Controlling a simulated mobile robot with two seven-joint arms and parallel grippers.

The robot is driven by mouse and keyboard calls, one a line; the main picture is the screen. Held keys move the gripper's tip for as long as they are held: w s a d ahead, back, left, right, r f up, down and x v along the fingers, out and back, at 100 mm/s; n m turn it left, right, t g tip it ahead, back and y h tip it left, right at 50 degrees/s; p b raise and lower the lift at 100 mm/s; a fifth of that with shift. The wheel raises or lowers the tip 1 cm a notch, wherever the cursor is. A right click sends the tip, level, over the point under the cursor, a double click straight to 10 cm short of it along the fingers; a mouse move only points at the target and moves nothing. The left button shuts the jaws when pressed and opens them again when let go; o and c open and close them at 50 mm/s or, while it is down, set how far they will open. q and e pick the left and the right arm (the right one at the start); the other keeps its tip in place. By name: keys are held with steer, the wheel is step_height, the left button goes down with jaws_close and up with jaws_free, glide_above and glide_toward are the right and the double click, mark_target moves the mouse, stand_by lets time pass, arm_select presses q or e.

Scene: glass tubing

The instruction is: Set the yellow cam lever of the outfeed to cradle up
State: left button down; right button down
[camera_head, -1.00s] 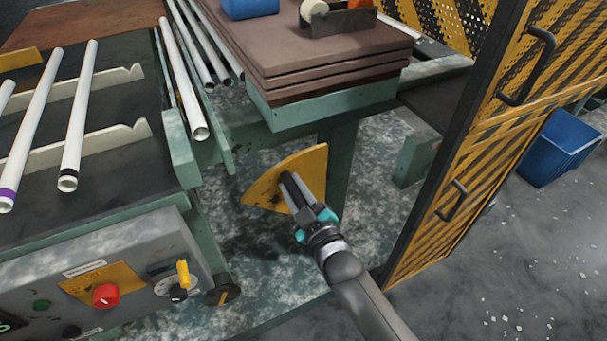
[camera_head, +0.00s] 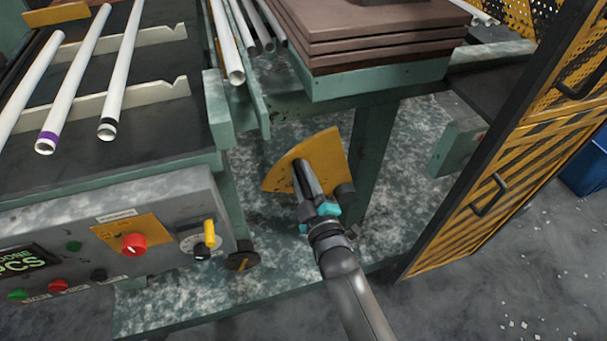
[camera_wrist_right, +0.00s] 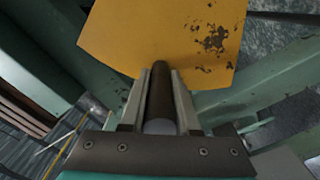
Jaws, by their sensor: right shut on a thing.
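The yellow cam lever (camera_head: 318,153) shows as a fan-shaped yellow plate low beside the green table leg. In the right wrist view its worn yellow face (camera_wrist_right: 165,38) fills the top middle, with a dark round handle (camera_wrist_right: 160,92) standing out from it. My right gripper (camera_head: 304,178) is shut on that handle, one finger on each side in the wrist view (camera_wrist_right: 160,100). Cradle strips (camera_head: 135,98) with notches lie on the dark bench top, with white tubes (camera_head: 120,70) resting across them. My left gripper is not in view.
A grey control box (camera_head: 165,215) with a red knob and a small yellow-handled switch stands left of my arm. A black knob (camera_head: 242,261) sticks out beside it. A stack of brown boards (camera_head: 370,40) is above. A yellow-black mesh door (camera_head: 490,190) stands right.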

mark_target(310, 195)
steer(key=c, duration=0.7)
jaws_free()
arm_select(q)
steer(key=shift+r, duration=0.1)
arm_select(e)
steer(key=shift+o, duration=0.2)
steer(key=shift+s+d, duration=0.1)
steer(key=shift+s, duration=0.05)
steer(key=p+v, duration=0.1)
steer(key=v, duration=0.3)
steer(key=shift+s+d+p, duration=0.1)
steer(key=shift+s+p, duration=0.15)
steer(key=shift+p, duration=0.15)
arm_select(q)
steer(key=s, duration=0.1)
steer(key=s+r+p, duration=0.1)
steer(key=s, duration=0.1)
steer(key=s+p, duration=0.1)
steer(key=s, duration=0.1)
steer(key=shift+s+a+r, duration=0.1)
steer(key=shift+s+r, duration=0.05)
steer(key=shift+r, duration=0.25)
arm_select(e)
steer(key=v, duration=1)
steer(key=shift+s, duration=0.2)
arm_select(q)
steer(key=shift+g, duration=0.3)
arm_select(e)
steer(key=shift+f, duration=0.1)
